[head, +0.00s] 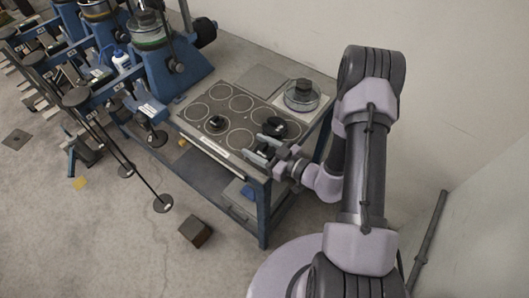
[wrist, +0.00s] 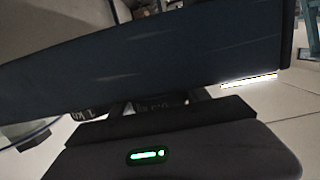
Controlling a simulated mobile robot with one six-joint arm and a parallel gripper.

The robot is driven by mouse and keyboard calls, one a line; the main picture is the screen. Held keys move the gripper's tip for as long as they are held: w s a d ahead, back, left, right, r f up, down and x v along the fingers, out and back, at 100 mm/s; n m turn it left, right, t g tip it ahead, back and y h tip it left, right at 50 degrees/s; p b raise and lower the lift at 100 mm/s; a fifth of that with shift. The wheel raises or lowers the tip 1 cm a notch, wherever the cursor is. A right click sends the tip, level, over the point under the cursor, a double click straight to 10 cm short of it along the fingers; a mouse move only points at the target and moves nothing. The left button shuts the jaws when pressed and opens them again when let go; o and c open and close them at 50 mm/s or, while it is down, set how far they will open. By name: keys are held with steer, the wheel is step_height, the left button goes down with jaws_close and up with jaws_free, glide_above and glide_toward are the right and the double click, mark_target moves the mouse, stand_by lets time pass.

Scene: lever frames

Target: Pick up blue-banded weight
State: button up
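A dark round weight (head: 275,127) stands on the right part of the grey plate marked with circles (head: 205,128). A second, smaller dark weight (head: 216,123) stands further left on the plate. No blue band can be made out on either. My gripper (head: 262,151) is low over the plate's front right, just in front of the right weight; contact cannot be told. In the wrist view a large dark surface fills the upper part, and dark shapes with pale lettering (wrist: 150,106) show below it, mostly hidden. Whether the fingers hold anything is unclear.
Blue lever frames (head: 165,65) with hanging discs stand at the left. A brown block (head: 195,231) lies on the floor. Walls are close behind and right.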

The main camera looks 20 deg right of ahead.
jaws_close()
step_height(320, 180, up, 10)
steer(key=p, duration=0.5)
step_height(320, 180, up, 3)
steer(key=p, duration=0.4)
steer(key=shift+f, duration=0.1)
